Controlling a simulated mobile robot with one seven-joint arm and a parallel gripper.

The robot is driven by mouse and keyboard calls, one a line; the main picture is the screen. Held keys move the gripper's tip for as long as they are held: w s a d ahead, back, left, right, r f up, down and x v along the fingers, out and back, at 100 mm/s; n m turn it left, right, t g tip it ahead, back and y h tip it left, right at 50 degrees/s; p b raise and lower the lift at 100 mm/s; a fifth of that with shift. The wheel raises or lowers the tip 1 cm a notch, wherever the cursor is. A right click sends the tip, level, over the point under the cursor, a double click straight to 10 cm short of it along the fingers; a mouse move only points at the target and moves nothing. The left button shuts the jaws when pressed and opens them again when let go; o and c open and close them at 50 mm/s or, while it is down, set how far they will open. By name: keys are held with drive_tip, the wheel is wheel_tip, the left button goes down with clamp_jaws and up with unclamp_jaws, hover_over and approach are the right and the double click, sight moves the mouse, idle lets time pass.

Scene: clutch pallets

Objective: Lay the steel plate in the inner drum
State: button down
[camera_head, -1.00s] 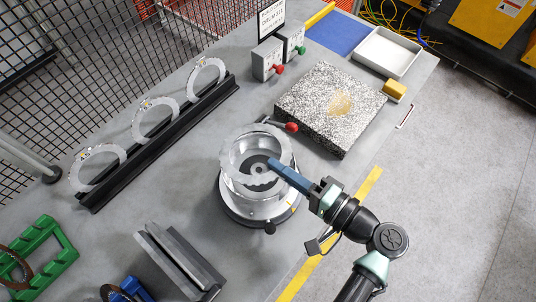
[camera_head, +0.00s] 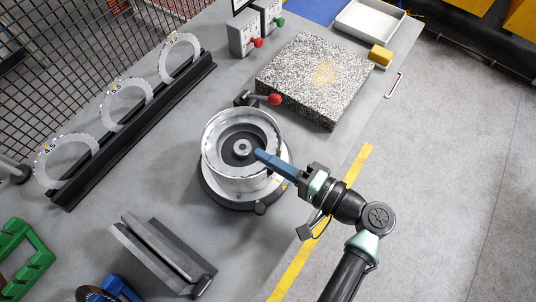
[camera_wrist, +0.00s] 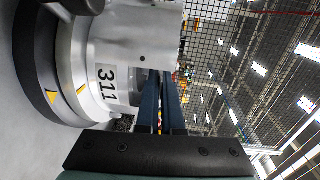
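The steel plate (camera_head: 226,168) is a thin, bright ring with a toothed edge, at the mouth of the drum in the head view. The inner drum (camera_head: 240,186) is a round metal cup with a central hub, on a dark round base; its wall with the label 311 fills the left of the wrist view (camera_wrist: 104,60). My gripper (camera_head: 260,156) has long blue fingers reaching over the drum's right front rim, nearly together on the plate's edge. They also show in the wrist view (camera_wrist: 162,100). How deep the plate sits is hard to tell.
A black rack (camera_head: 140,132) with several upright rings stands at the left. A speckled stone block (camera_head: 312,80) and a red-knobbed lever (camera_head: 274,99) are behind the drum. A grey V-shaped holder (camera_head: 160,258) stands front left. Bare grey table lies between rack and drum.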

drive_tip(key=shift+f+b, duration=0.3)
drive_tip(key=shift+f, duration=0.3)
drive_tip(key=c, duration=1.1)
unclamp_jaws()
drive_tip(key=shift+o, duration=0.6)
drive_tip(key=shift+s+f, duration=0.1)
drive_tip(key=shift+f, duration=0.1)
drive_tip(key=f+v, duration=0.1)
drive_tip(key=v, duration=0.5)
wheel_tip(320, 180, up, 10)
drive_tip(key=s+d+p, duration=0.1)
drive_tip(key=p, duration=0.8)
drive_tip(key=shift+d+r, duration=0.25)
drive_tip(key=shift+d, duration=0.05)
